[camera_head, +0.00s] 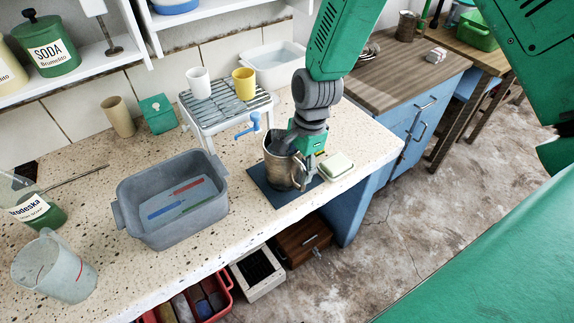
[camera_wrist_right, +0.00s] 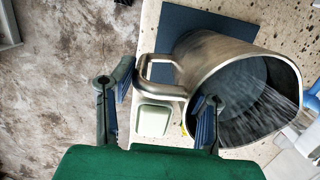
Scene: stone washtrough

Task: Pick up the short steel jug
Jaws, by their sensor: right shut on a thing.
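The short steel jug (camera_head: 279,172) stands upright on or just over a dark blue mat (camera_head: 258,188) near the counter's front edge; I cannot tell if its base touches. My right gripper (camera_head: 297,158) comes down from above at the jug's right side and is shut on it. In the right wrist view the jug (camera_wrist_right: 255,65) shows its open mouth and its handle (camera_wrist_right: 150,62). The right gripper's fingers (camera_wrist_right: 168,88) lie on either side of the handle and near rim, one finger at the mouth. My left gripper is not in view.
A soap dish (camera_head: 335,166) sits close right of the jug. A grey basin (camera_head: 130,215) stands left. Behind are a blue tap (camera_head: 247,127) and a slatted rack (camera_head: 215,110) with two cups. The counter's front edge is close.

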